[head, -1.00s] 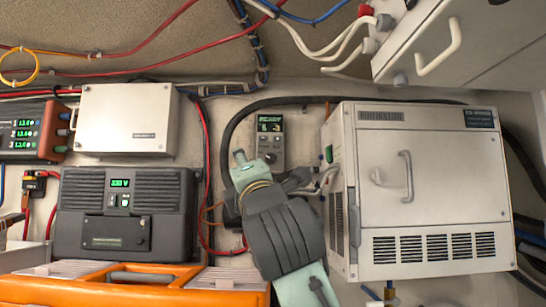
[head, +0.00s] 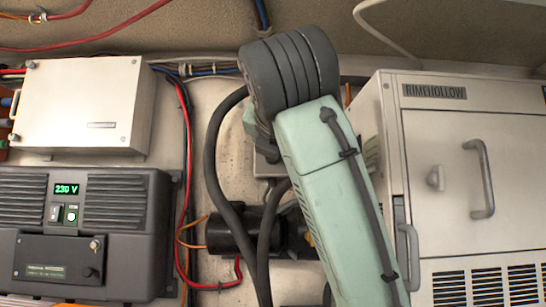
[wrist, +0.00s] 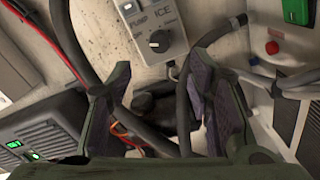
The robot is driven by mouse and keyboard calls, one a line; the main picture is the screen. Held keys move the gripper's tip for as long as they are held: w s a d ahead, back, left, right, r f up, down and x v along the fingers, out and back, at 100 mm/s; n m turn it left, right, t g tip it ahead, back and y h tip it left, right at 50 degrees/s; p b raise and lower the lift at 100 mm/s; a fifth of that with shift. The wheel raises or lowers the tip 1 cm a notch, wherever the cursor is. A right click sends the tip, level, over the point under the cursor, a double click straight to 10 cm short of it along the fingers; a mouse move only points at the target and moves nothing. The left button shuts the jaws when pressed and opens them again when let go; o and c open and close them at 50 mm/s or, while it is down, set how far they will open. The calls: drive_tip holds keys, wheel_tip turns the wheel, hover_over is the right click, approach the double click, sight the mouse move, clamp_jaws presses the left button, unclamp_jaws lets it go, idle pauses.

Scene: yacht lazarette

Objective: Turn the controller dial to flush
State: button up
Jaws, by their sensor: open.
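The controller (wrist: 146,20) is a pale grey box at the top of the wrist view, with the words PUMP and ICE on its face. Its dark round dial (wrist: 159,41) sits beside the lettering, with a lighter mark across it. I cannot tell which position it points to. My gripper (wrist: 160,75) is open and empty, its two fingers apart. The dial lies beyond the fingertips, roughly centred between them and not touched. In the head view my raised arm hides the controller and the gripper.
A thick black hose (head: 217,165) loops close beside my arm, and cables pass near the fingers. The white RIMEHOLLOW unit (head: 438,150) stands close on the right. A dark inverter showing 230 V (head: 130,243) and a white box (head: 75,100) are on the left. A red button (wrist: 272,47) shows at right.

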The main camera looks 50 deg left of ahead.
drive_tip(key=p+x, duration=0.3)
drive_tip(key=x, duration=0.7)
drive_tip(key=shift+c, duration=0.2)
clamp_jaws()
